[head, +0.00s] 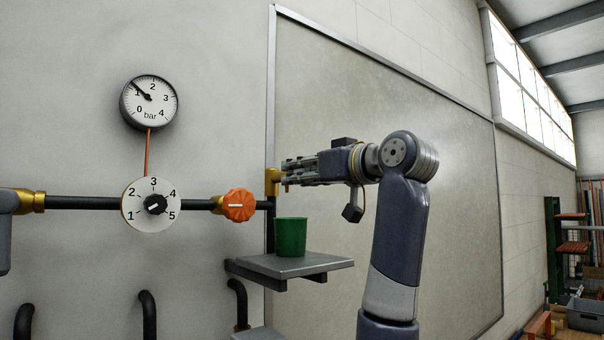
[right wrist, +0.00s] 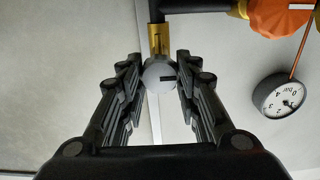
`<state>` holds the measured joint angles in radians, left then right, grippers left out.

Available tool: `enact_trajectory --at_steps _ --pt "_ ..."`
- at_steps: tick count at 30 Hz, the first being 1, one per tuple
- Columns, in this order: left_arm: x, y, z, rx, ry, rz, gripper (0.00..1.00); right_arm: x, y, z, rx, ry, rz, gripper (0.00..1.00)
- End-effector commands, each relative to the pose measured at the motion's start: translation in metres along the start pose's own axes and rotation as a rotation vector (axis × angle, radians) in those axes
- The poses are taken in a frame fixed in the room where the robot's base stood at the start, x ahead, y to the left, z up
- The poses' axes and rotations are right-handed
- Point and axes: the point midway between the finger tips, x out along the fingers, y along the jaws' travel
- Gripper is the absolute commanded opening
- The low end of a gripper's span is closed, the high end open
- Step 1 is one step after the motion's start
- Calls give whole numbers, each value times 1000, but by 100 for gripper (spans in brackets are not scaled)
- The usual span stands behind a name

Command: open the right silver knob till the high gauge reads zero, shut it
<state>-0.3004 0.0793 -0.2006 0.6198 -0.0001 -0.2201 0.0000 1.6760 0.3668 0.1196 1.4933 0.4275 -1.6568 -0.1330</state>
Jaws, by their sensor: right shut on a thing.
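My right gripper (head: 286,172) reaches in from the right to the brass fitting (head: 271,181) at the pipe's right end. In the right wrist view its fingers (right wrist: 160,76) are shut on the round silver knob (right wrist: 159,73), which has a dark mark on its face. In the head view the fingers hide the knob. The high gauge (head: 149,101) hangs on the wall at upper left; its needle points a little past 1. It also shows inverted in the right wrist view (right wrist: 281,96). My left gripper is not in view.
A green cup (head: 290,238) stands on a grey shelf (head: 315,263) below the fitting. An orange knob (head: 239,205) and a dial numbered 1 to 5 (head: 149,204) sit on the black pipe to the left. Bent black pipes stand below.

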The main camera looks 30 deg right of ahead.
Motion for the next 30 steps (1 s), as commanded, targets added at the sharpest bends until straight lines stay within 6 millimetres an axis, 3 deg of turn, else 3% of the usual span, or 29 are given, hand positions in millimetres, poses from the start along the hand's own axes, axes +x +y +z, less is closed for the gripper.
enact_trajectory --at_steps 14,30 --pt "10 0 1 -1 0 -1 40 -1 0 1 153 3 0 7" --pt "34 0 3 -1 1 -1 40 -1 2 1 651 4 -2 7"
